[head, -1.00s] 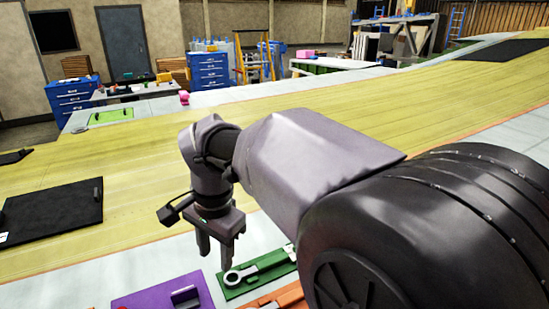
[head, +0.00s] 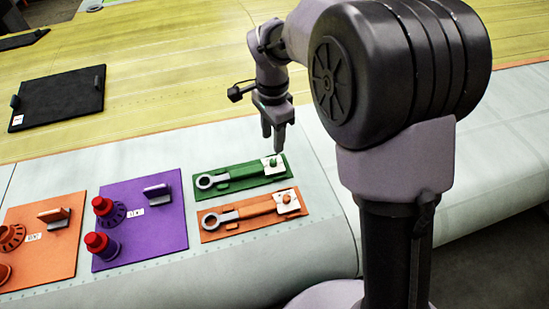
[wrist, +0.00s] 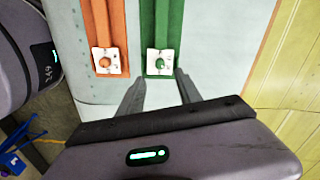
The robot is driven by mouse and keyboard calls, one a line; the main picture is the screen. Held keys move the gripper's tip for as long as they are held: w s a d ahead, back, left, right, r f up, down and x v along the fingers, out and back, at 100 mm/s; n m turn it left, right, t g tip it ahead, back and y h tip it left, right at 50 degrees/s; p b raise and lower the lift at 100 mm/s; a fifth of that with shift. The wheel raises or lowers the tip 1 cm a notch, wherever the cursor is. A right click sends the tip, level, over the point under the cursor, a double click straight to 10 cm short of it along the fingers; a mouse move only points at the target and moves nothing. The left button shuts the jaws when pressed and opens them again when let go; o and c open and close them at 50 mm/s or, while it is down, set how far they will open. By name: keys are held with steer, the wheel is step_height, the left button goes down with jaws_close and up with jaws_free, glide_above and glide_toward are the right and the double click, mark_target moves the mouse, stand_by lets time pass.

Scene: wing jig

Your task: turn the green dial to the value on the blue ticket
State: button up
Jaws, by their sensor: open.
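A green board (head: 215,190) lies on the pale wing surface and carries a wrench (head: 207,181). At its right end is a white square plate with a small green dial (head: 273,162). The dial also shows in the wrist view (wrist: 159,63), with marks around it too small to read. My gripper (head: 274,145) points down just above and behind the dial end, apart from it. In the wrist view its open, empty fingers (wrist: 160,82) stand either side of the plate's near edge. No blue ticket shows in the current frames.
An orange board (head: 240,225) with a similar wrench and orange dial (wrist: 104,62) lies alongside. A purple board (head: 160,240) with red-topped knobs and another orange board (head: 50,255) are to the left. A black panel (head: 65,95) lies on the yellow surface.

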mark_target(273, 160)
step_height(273, 160, down, 9)
steer(key=shift+r+b, duration=0.15)
steer(key=shift+b, duration=0.55)
jaws_close()
